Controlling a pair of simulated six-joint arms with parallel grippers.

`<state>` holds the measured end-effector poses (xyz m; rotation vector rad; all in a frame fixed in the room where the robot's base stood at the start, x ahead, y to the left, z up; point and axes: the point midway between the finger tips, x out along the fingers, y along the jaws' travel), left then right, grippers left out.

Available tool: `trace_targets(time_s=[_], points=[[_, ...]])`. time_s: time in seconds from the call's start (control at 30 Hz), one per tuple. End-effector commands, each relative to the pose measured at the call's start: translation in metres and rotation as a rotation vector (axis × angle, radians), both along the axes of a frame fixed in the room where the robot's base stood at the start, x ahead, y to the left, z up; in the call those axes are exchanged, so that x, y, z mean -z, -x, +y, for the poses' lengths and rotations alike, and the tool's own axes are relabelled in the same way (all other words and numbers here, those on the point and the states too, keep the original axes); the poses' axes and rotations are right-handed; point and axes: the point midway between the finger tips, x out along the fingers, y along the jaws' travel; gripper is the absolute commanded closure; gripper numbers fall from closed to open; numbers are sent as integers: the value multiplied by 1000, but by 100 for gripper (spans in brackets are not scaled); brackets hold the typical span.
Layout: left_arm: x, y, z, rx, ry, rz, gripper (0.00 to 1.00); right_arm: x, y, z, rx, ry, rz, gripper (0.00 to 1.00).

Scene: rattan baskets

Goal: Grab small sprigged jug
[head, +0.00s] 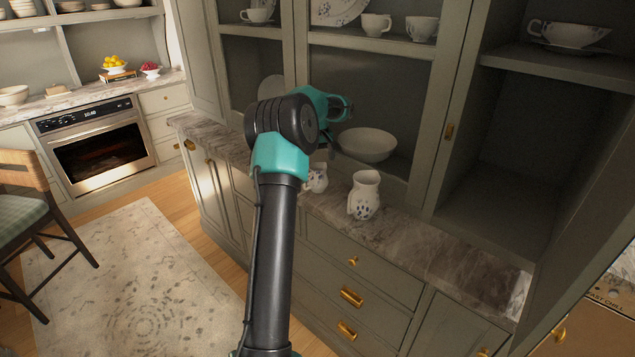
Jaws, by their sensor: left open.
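A small sprigged jug (317,179), white with dark blue markings, stands on the marble counter. Its left part is hidden behind my left arm. A larger white jug (364,195) with a similar dark blue pattern stands to its right, apart from it. My left gripper (326,152) hangs above the small jug, partly hidden by the arm's own joint and dim against the cabinet. It is open and appears apart from the jug. My right gripper is out of view.
Cups (376,25) and plates sit on shelves above. The counter right of the larger jug is clear. An open cabinet door (585,190) stands at the right.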

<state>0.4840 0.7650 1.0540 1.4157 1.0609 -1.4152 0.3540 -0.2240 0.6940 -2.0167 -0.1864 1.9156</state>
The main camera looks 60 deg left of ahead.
Motion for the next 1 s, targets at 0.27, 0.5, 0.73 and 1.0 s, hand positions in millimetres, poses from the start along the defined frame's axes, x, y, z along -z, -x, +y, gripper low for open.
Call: trace_targets(time_s=[0.27, 0.5, 0.73, 1.0], points=[[27, 1, -1, 0, 2, 3, 6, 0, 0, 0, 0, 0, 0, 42], [51, 0, 0, 1, 0, 0, 6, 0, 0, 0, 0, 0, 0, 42], [52, 0, 0, 1, 0, 0, 6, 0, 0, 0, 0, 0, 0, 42], [52, 0, 0, 0, 0, 0, 7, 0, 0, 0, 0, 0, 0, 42]])
